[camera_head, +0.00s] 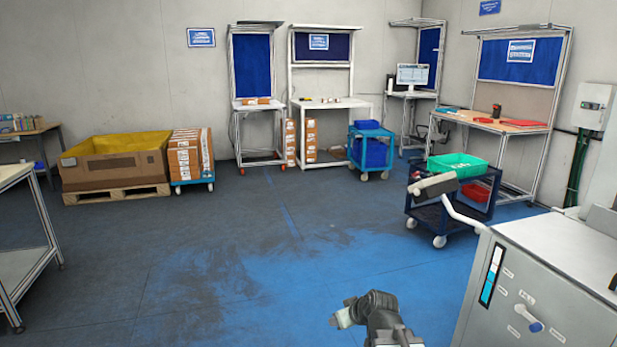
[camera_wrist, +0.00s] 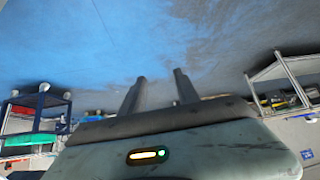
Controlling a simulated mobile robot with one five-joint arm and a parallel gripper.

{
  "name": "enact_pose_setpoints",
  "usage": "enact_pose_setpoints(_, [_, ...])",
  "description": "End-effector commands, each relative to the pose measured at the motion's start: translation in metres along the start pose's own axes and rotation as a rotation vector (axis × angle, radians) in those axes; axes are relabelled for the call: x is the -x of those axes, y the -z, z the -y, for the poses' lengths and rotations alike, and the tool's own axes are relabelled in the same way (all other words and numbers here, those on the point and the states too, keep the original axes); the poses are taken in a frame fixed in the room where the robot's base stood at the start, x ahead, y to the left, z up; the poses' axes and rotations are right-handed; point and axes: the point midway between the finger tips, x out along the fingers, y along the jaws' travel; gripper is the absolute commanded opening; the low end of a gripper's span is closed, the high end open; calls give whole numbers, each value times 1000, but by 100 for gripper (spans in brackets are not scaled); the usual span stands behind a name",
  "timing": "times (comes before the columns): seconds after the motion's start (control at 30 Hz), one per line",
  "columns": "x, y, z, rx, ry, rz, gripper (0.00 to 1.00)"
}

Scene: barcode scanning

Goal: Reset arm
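My gripper (camera_head: 343,315) shows at the bottom centre of the head view, low in front of me above the blue floor (camera_head: 290,270). Its arm bends to the left there. In the wrist view my gripper (camera_wrist: 160,84) has two dark fingers standing apart with nothing between them. Only floor lies beyond the fingertips. The wrist picture appears upside down, with the floor at the top.
A grey cabinet (camera_head: 530,290) stands close at the right. A blue cart (camera_head: 430,213) holds a green crate (camera_head: 457,165) behind it. A table (camera_head: 30,262) is at the left edge. A yellow-lined box (camera_head: 115,165) on a pallet stands further back. The middle floor is clear.

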Motion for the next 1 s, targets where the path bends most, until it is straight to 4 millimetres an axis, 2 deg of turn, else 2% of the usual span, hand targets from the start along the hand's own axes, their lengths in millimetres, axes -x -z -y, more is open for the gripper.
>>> enact_pose_setpoints(0.03, [2, -27, 4, -26, 2, 109, 38])
enact_pose_setpoints(0.1, [10, -64, 2, -86, -16, 264, 38])
enact_pose_setpoints(0.2, [28, -109, -1, -184, -63, 457, 38])
enact_pose_setpoints(0.3, [51, -146, -2, -309, -127, 635, 38])
enact_pose_setpoints(0.37, [64, -161, 3, -423, -156, 713, 38])
enact_pose_setpoints(0.43, [85, -140, 1, -436, -161, 701, 38])
enact_pose_setpoints(0.8, [166, -70, 1, -432, -158, 697, 38])
enact_pose_setpoints(0.9, [180, -58, 1, -431, -157, 697, 38])
enact_pose_setpoints(1.0, [183, -55, 1, -431, -157, 696, 38])
